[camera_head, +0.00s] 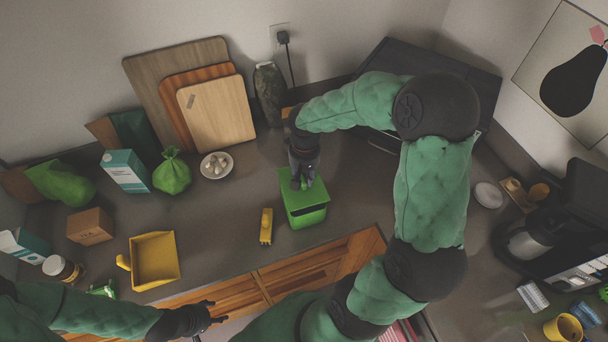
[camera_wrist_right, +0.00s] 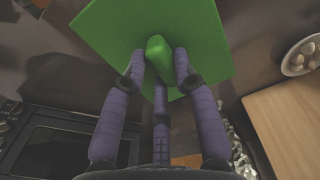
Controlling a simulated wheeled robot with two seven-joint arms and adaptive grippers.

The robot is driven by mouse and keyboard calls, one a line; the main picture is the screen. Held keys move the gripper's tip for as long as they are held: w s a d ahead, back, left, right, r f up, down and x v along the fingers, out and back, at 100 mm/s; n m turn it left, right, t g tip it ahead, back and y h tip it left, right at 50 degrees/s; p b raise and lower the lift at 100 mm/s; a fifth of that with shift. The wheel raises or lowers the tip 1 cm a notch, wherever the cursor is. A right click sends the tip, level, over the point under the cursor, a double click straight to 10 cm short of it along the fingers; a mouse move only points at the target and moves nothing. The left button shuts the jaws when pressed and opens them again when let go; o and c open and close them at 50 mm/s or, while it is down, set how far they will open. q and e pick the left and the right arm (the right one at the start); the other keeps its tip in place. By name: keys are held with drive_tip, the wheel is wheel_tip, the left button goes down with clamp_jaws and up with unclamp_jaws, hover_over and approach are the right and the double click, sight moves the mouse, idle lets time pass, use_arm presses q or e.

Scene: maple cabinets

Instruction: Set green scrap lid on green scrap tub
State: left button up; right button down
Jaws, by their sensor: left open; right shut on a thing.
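The green scrap lid (camera_head: 302,199) is a flat square plate with a knob, held over the green scrap tub (camera_head: 310,218) near the counter's front edge. My right gripper (camera_head: 300,182) points down, shut on the knob. In the right wrist view the lid (camera_wrist_right: 205,40) fills the top middle and hides the tub, with the fingers (camera_wrist_right: 160,68) around its knob. My left gripper (camera_head: 212,312) is open and empty at the lower left, apart from the tub.
A yellow dustpan-like tray (camera_head: 154,260) is farther left. Cutting boards (camera_head: 216,112) lean on the wall, with a bowl (camera_head: 216,165) in front. A dark microwave (camera_head: 378,143) stands behind my right arm.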

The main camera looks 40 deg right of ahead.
drive_tip(key=shift+f+b, duration=1.85)
drive_tip(key=shift+f, duration=0.4)
drive_tip(key=c, duration=0.9)
unclamp_jaws()
wheel_tip(320, 180, up, 12)
drive_tip(key=shift+r, duration=0.1)
